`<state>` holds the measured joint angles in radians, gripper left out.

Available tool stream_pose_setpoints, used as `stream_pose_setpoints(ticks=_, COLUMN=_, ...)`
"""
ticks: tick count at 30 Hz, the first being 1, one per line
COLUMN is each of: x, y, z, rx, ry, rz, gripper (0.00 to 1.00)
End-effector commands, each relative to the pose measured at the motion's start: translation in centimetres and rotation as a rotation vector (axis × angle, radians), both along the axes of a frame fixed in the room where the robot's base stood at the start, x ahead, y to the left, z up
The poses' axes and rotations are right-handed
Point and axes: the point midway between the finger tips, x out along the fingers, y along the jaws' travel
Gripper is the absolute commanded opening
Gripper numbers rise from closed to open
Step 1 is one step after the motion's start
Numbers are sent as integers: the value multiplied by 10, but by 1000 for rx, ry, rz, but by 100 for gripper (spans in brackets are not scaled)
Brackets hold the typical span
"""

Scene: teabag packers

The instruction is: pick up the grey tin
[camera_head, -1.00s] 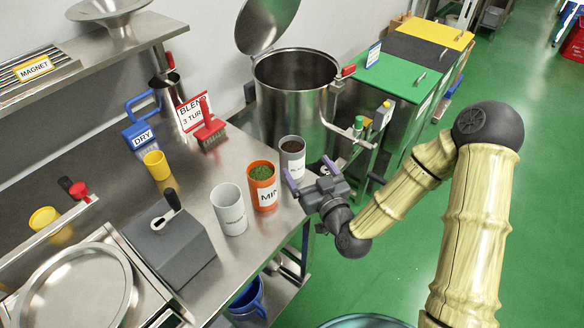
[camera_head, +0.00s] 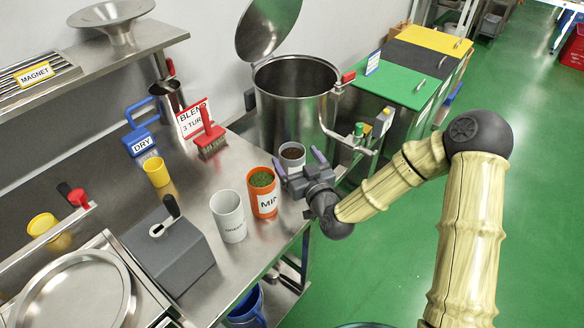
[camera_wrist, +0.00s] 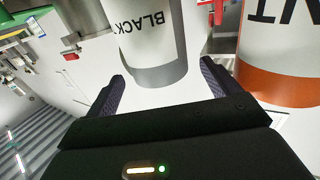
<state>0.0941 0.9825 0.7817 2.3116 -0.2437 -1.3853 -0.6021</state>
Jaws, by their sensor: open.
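The grey tin (camera_head: 292,152) stands upright near the right edge of the steel bench, with dark contents at its open top. In the wrist view the tin (camera_wrist: 158,50) shows a white label reading "BLACK" and a grey band. My gripper (camera_head: 299,162) is open and comes in from the right, at the tin's near side. In the wrist view its two dark purple fingers (camera_wrist: 161,83) lie apart, with the tips at either side of the tin's grey band. I see no clear contact. My gripper hides the tin's lower part in the head view.
An orange tin (camera_head: 262,196) with green contents stands close beside the gripper's left finger. A pale tin (camera_head: 228,218) stands nearer on the bench. A large steel drum (camera_head: 296,100) is behind.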

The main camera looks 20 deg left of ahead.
Motion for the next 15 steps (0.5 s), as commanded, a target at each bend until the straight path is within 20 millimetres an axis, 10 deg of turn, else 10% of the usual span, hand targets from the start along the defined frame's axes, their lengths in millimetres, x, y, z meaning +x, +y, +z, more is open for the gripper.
stream_pose_setpoints(ticks=15, x=41, y=36, z=0, rx=1, ry=1, rz=0, gripper=89)
